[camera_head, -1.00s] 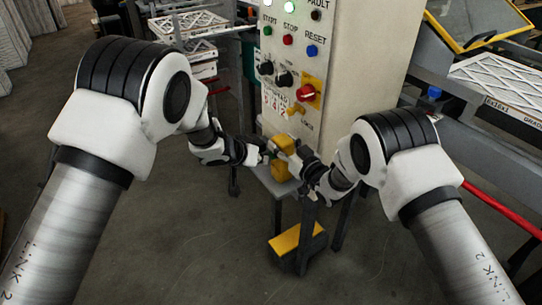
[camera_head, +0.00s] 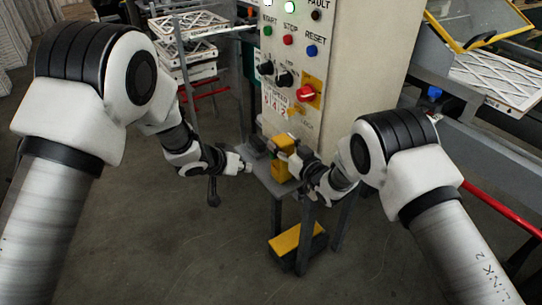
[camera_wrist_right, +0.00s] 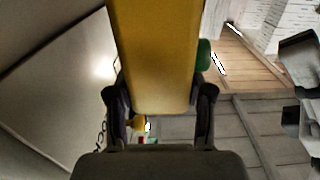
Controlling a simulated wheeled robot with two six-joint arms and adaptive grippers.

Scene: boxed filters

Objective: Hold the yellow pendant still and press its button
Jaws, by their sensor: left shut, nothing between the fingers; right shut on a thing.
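The yellow pendant (camera_head: 281,171) is upright over the small grey stand, in the grip of my right gripper (camera_head: 298,167). In the right wrist view the pendant (camera_wrist_right: 155,55) runs down from the top edge between the two dark fingers of my right gripper (camera_wrist_right: 160,105). A green button (camera_wrist_right: 204,54) sticks out from its right side there. My left gripper (camera_head: 245,165) is shut and empty, a short gap to the left of the pendant. Dark and grey parts at the right edge of the wrist view look like my left gripper (camera_wrist_right: 298,115).
A control cabinet (camera_head: 340,70) with buttons and a red knob (camera_head: 305,93) stands right behind the pendant. The small grey stand (camera_head: 262,176) is below it, with a yellow-topped pedal (camera_head: 297,241) on the floor. Racks of filters (camera_head: 190,50) stand at the back left.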

